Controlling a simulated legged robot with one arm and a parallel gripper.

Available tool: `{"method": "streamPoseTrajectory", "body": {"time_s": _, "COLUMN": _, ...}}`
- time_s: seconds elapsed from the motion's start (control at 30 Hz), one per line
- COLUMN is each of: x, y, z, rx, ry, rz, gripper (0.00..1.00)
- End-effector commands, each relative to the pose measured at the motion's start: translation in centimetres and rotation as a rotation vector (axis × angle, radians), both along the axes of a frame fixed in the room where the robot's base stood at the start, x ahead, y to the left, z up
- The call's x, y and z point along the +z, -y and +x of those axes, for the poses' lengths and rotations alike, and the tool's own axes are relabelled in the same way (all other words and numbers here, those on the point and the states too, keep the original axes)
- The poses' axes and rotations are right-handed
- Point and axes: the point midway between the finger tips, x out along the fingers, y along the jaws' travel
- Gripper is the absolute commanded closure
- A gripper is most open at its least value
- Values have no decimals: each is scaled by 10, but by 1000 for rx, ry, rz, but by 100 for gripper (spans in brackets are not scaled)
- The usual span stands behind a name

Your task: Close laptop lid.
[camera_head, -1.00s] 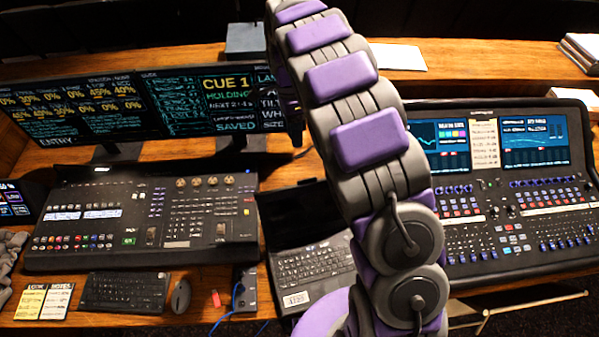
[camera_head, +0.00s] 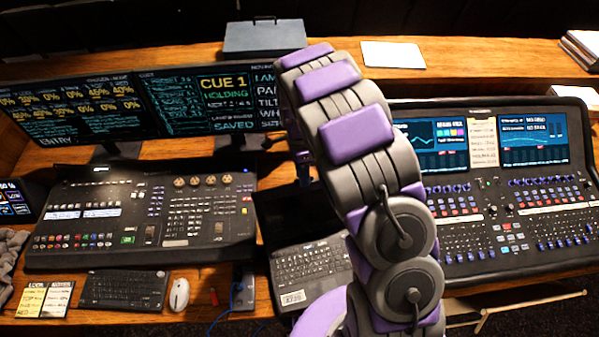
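The laptop (camera_head: 308,266) sits open on the desk between the two consoles. Its keyboard faces up, and its dark lid (camera_head: 292,217) stands raised behind it. My purple and grey arm crosses in front of the right part of the laptop and hides some of the lid and keyboard. The arm's far end curves down behind the lid's upper area, near the monitors. My gripper is hidden behind the arm, so I cannot see its fingers or whether it touches the lid.
A lighting console (camera_head: 145,215) stands left of the laptop and a mixing console (camera_head: 500,195) right of it. Monitors (camera_head: 150,103) stand behind at left. A keyboard (camera_head: 124,290) and mouse (camera_head: 179,295) lie in front. A blue-grey case (camera_head: 264,38) and paper (camera_head: 393,54) lie on the back shelf.

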Motion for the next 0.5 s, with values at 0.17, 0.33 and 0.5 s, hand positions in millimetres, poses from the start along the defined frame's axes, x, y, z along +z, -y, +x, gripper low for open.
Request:
{"method": "streamPoseTrajectory", "body": {"time_s": 0.17, "x": 0, "y": -4, "z": 0, "rx": 0, "ry": 1, "rz": -3, "gripper": 67}}
{"method": "streamPoseTrajectory", "body": {"time_s": 0.33, "x": -1, "y": -11, "z": 1, "rx": 2, "ry": 2, "rz": -9, "gripper": 79}}
{"method": "streamPoseTrajectory", "body": {"time_s": 0.5, "x": -1, "y": -13, "z": 1, "rx": 2, "ry": 2, "rz": -11, "gripper": 96}}
